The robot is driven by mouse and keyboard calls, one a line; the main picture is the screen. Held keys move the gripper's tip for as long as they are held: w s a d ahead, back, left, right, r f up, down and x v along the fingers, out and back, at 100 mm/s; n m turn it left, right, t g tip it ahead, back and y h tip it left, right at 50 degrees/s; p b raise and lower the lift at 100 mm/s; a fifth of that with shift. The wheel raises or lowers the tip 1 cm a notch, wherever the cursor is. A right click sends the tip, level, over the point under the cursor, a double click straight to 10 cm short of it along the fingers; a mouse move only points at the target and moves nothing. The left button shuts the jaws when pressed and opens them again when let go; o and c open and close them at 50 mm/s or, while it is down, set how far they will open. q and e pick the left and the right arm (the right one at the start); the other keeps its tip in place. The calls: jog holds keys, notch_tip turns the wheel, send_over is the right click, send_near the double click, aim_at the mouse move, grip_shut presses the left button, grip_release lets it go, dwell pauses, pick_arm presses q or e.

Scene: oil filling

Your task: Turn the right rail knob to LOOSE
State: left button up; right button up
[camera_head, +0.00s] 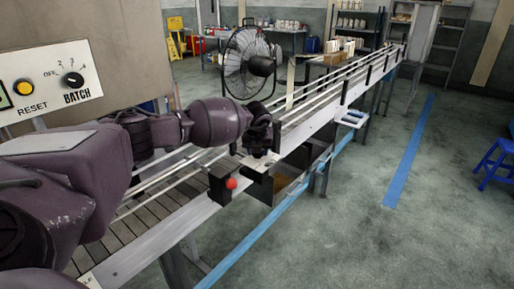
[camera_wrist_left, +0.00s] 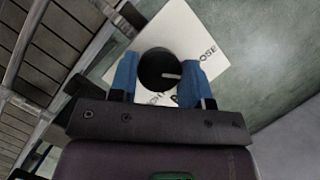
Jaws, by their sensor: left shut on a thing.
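The right rail knob (camera_wrist_left: 160,70) is a round black knob with a short white pointer line. It sits on a white label plate (camera_wrist_left: 185,28) in the left wrist view. The pointer points right in that view; the partly covered word ending in "OSE" is at the plate's upper right. Other lettering below the knob is partly hidden. My left gripper (camera_wrist_left: 160,78) is shut on the knob, one blue finger on each side. In the head view the left gripper (camera_head: 263,141) is at the conveyor's near rail and the knob is hidden. My right gripper is in neither view.
The conveyor (camera_head: 125,225) runs from front left to back right. A fan (camera_head: 247,64) stands behind. A control panel (camera_head: 45,82) is at left. Floor at right is mostly clear.

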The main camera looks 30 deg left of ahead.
pick_arm(q)
jog(key=shift+n+y, duration=0.3)
jog(key=shift+n, duration=0.7)
jog(key=o, duration=0.9)
jog(key=shift+g, duration=0.3)
jog(key=v, duration=1)
jog(key=shift+r, duration=0.4)
jog(key=shift+s+d, duration=0.1)
